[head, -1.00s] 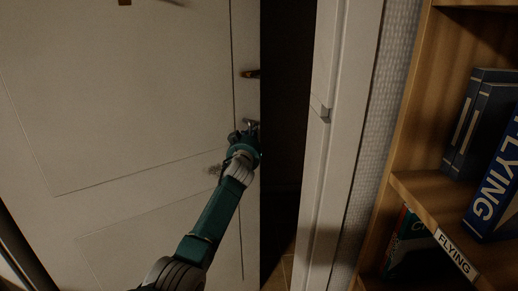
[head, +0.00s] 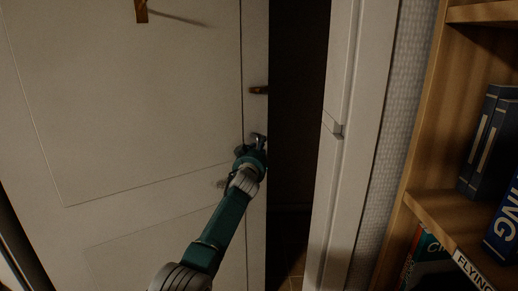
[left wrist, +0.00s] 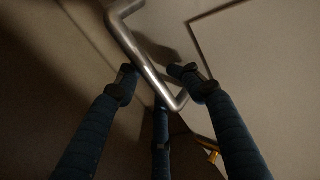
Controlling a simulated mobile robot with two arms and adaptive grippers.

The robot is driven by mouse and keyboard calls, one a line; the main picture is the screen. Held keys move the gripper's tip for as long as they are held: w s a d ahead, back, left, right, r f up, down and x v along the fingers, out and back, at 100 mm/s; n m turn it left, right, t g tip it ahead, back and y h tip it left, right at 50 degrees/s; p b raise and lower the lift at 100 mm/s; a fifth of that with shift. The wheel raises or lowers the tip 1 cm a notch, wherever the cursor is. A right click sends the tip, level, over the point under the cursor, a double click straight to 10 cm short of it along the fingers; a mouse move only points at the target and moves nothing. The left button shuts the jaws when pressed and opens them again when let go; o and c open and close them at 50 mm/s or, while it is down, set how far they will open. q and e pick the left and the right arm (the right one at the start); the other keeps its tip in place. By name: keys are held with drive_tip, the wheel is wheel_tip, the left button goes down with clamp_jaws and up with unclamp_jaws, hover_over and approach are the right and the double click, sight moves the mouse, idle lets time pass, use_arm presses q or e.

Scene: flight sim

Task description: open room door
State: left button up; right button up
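The white room door (head: 130,110) stands ajar in the head view, with a dark gap (head: 298,120) between its right edge and the white door frame (head: 345,150). My left arm reaches up to the door's edge, and my left gripper (head: 256,145) is at the handle, mostly hiding it. In the left wrist view the silver bent door handle (left wrist: 145,62) passes between the fingers of my left gripper (left wrist: 157,77). The fingers are apart, one on each side of the handle; firm contact is not clear. My right gripper is in neither view.
A wooden bookshelf (head: 425,205) with books and blue binders (head: 485,140) stands close to the right of the frame. Dark floor tiles show through the gap.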

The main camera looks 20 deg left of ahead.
use_arm(q)
drive_tip(key=v, duration=1.2)
idle(0.3)
drive_tip(key=shift+s+f+m, duration=0.1)
drive_tip(key=shift+f+m, duration=0.1)
drive_tip(key=shift+m, duration=0.1)
drive_tip(key=c, duration=0.8)
drive_tip(key=s+f+m, duration=0.1)
drive_tip(key=f+m, duration=0.1)
drive_tip(key=m, duration=0.3)
drive_tip(key=s+f+m, duration=0.1)
drive_tip(key=f+m, duration=0.2)
drive_tip(key=m, duration=0.2)
drive_tip(key=s+f+m, duration=0.2)
drive_tip(key=f+m, duration=0.1)
drive_tip(key=m, duration=0.2)
drive_tip(key=shift+a+f+h, duration=0.1)
drive_tip(key=shift+a+h, duration=0.2)
drive_tip(key=shift+a, duration=0.05)
clamp_jaws()
drive_tip(key=w+a+f+m, duration=0.1)
drive_tip(key=w+a, duration=0.4)
drive_tip(key=w, duration=0.6)
drive_tip(key=shift+w+m, duration=0.15)
drive_tip(key=shift+m, duration=0.75)
